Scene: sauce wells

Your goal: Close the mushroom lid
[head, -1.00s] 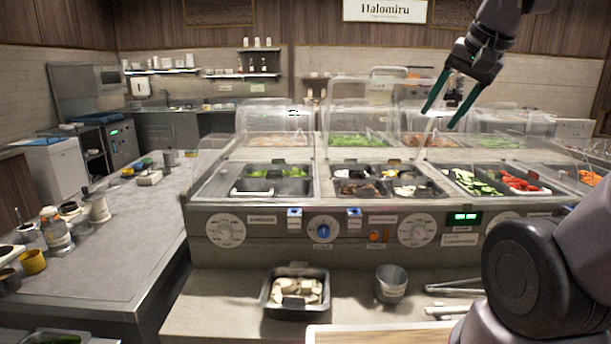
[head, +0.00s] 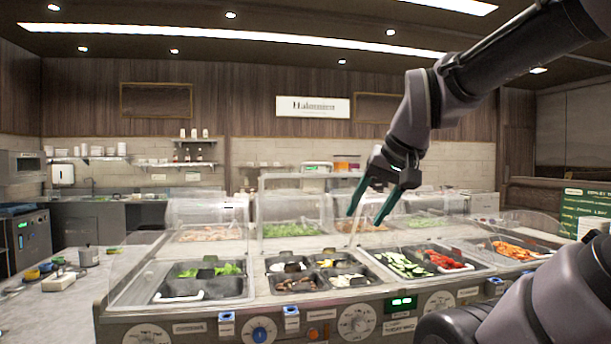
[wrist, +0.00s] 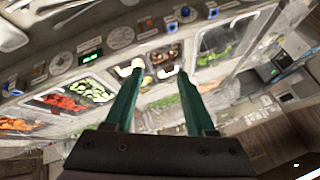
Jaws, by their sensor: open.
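The middle front well (head: 318,294) holds brown mushroom pieces (head: 296,285) and white slices (head: 350,280) in small compartments; it is uncovered. A clear raised cover (head: 290,186) stands behind it; I cannot tell for sure that this is the mushroom lid. My gripper (head: 366,218) hangs above and behind this well, its two green fingers apart, pointing down. A thin pale bar (head: 354,236) shows just below the left fingertip; contact is unclear. In the wrist view my gripper (wrist: 160,72) is open with nothing held, and the mushroom well (wrist: 160,56) shows beyond the fingertips.
A greens well (head: 205,283) is on the left; cucumber (head: 402,264) and red pepper (head: 442,260) are on the right, then carrot (head: 515,250). Other clear covers, such as the left one (head: 205,212), stand over the back row. Control knobs (head: 358,322) line the front panel.

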